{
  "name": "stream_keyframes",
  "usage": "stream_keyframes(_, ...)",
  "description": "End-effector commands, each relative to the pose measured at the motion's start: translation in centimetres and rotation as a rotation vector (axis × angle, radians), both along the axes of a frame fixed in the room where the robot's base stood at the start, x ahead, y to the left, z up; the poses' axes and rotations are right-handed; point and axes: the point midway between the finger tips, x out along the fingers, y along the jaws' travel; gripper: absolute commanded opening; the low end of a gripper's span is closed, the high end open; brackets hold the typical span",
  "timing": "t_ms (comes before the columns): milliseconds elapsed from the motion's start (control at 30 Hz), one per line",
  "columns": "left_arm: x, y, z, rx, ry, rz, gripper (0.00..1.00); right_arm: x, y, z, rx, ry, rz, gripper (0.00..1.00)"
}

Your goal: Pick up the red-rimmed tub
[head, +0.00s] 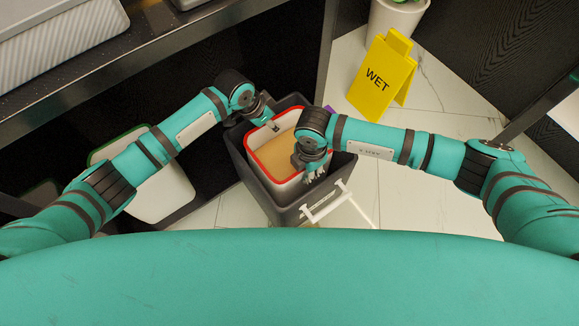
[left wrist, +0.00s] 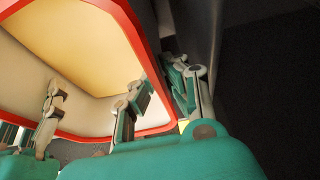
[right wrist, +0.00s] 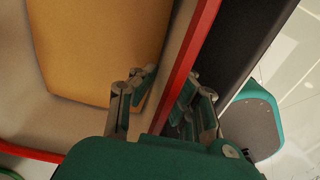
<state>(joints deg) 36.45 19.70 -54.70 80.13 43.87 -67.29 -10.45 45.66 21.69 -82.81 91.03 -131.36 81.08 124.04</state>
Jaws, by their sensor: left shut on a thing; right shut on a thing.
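The red-rimmed tub (head: 285,160) is pale with a tan inside and sits within a dark grey bin. Its red rim also shows in the left wrist view (left wrist: 148,55) and in the right wrist view (right wrist: 196,50). My left gripper (head: 268,120) is shut on the tub's far wall, one finger inside and one outside. My right gripper (head: 312,168) is shut on the opposite, near-right wall, also straddling the rim. The arms hide parts of the rim. I cannot tell whether the tub's bottom touches the bin.
The dark grey bin (head: 262,192) has a pale handle (head: 325,201) at its front right. A yellow wet-floor sign (head: 382,76) stands behind, near a white planter (head: 398,20). A green-rimmed white container (head: 163,198) is at the left. A dark shelf (head: 160,50) runs along the upper left.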

Motion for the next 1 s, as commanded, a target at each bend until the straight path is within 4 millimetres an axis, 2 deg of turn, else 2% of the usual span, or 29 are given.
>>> stream_keyframes(533,0.1,0.0,0.6,-0.001,-0.002,0.0,0.0,0.0,0.0,0.6,0.001,-0.001,0.0,0.0)
stream_keyframes(1000,0.0,0.0,5.0,-0.001,-0.001,0.0,0.0,0.0,0.0,5.0,0.001,-0.001,0.0,0.0)
